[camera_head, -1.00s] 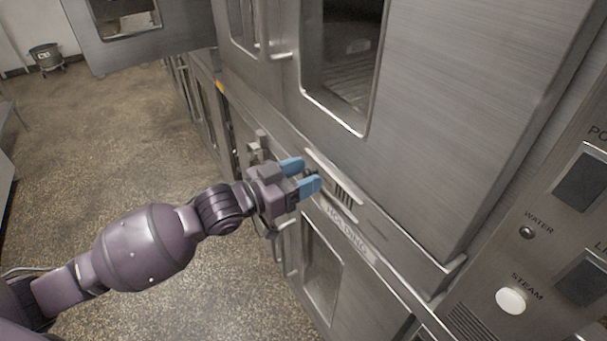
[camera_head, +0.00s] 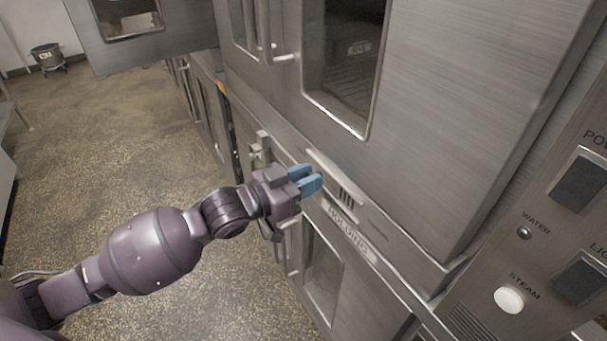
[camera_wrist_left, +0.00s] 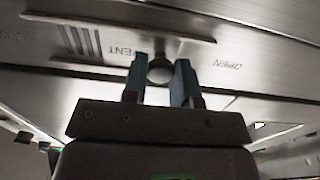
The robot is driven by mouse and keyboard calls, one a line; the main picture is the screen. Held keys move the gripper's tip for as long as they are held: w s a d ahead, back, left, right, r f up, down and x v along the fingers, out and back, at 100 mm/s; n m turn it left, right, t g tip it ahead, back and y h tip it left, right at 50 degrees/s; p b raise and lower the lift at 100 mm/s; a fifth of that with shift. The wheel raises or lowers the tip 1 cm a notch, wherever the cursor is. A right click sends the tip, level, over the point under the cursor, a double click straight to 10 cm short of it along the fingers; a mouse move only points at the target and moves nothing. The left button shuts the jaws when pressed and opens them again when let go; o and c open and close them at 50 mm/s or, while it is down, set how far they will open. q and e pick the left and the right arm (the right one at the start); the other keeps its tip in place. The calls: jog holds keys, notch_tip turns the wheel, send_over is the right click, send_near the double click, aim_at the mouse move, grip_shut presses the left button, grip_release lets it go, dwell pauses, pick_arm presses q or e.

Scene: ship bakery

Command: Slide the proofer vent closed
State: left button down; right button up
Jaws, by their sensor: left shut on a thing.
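The proofer vent is a strip on the steel front, with dark slots (camera_head: 347,199) just right of my left gripper (camera_head: 311,182) in the head view. In the left wrist view, a round knob (camera_wrist_left: 160,70) on a short stem sits between the blue fingertips of my left gripper (camera_wrist_left: 158,82), which is shut on it. The vent slots (camera_wrist_left: 84,41) are to the left of the knob there, and an OPEN label (camera_wrist_left: 226,66) is to its right. The fingers hide the knob in the head view. My right gripper is in neither view.
A large upper door (camera_head: 450,120) is above. A control panel with a STEAM button (camera_head: 509,300) is at right.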

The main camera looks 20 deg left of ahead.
aim_at(341, 191)
pick_arm(q)
jog(key=s+d+p, duration=0.1)
jog(key=s+d, duration=0.1)
jog(key=s+d+p, duration=0.1)
jog(key=d, duration=0.1)
jog(key=shift+r+p, duration=0.3)
jog(key=shift+p, duration=0.05)
jog(key=shift+s+d+f, duration=0.1)
jog(key=shift+s+d, duration=0.1)
jog(key=shift+s+d+f, duration=0.1)
jog(key=shift+f, duration=0.1)
jog(key=c, duration=1.2)
grip_release()
jog(key=o, duration=0.3)
jog(key=shift+d, duration=0.1)
jog(key=shift+s, duration=0.1)
